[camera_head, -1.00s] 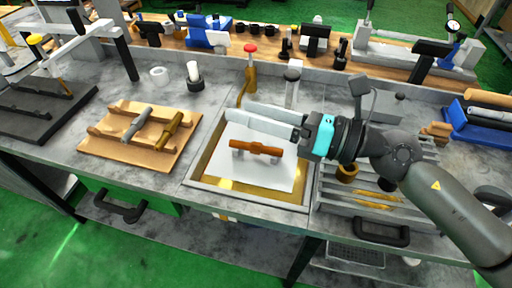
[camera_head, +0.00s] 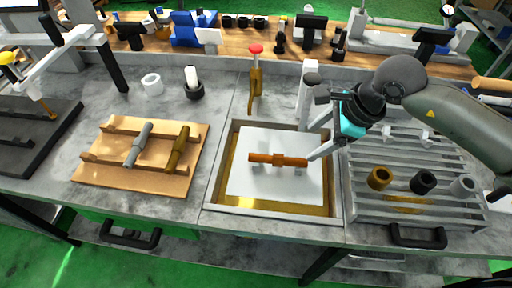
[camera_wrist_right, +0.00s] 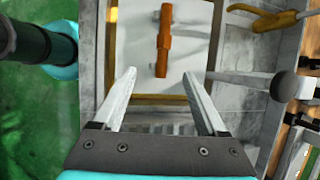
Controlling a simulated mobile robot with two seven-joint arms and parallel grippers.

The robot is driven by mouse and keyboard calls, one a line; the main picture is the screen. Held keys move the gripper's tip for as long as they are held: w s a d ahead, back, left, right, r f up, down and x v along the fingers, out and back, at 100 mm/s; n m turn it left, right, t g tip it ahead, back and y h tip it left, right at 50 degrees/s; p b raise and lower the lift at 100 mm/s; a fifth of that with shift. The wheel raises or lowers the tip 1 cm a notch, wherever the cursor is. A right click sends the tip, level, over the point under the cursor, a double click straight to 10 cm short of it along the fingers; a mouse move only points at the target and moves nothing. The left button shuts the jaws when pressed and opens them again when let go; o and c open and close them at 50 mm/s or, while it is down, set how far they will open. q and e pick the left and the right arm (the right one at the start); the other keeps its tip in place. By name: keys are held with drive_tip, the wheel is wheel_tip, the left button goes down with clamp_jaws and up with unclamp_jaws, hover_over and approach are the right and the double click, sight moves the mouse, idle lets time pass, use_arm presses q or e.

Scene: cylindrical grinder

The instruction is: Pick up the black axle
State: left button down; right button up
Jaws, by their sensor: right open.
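I cannot make out a black axle for certain in either view. An orange-brown axle (camera_head: 277,159) lies across supports on a white plate (camera_head: 250,185) in a brass-coloured tray, and it also shows in the wrist view (camera_wrist_right: 164,40). A grey axle (camera_head: 138,145) and a dark gold axle (camera_head: 178,150) lie on a wooden board (camera_head: 110,185) to the left. My right gripper (camera_head: 312,142) is open and empty, just right of the orange-brown axle and apparently above the plate. In the wrist view its open fingers (camera_wrist_right: 158,77) point toward that axle. My left gripper is not seen.
A slatted rack (camera_head: 365,205) at right holds a gold ring (camera_head: 379,178), a black ring (camera_head: 423,181) and a white ring (camera_head: 461,186). A red-topped brass post (camera_head: 255,75) stands behind the tray. A dark fixture (camera_head: 40,125) is at far left. Bare grey table lies beside the board.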

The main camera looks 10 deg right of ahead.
drive_tip(key=a+f, duration=0.1)
approach(283, 158)
drive_tip(key=f, duration=0.1)
drive_tip(key=x, duration=0.3)
drive_tip(key=shift+s+a, duration=0.15)
drive_tip(key=shift+s, duration=0.05)
drive_tip(key=shift+x, duration=0.8)
drive_tip(key=x, duration=0.3)
drive_tip(key=shift+w+a+f+p, duration=0.15)
drive_tip(key=shift+w+f+p, duration=0.1)
drive_tip(key=shift+w+p, duration=0.15)
drive_tip(key=shift+w+a+f, duration=0.15)
drive_tip(key=shift+w+f, duration=0.05)
drive_tip(key=shift+f, duration=0.3)
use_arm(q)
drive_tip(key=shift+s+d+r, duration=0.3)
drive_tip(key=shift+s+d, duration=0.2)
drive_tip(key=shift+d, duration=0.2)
use_arm(e)
drive_tip(key=shift+c, duration=0.2)
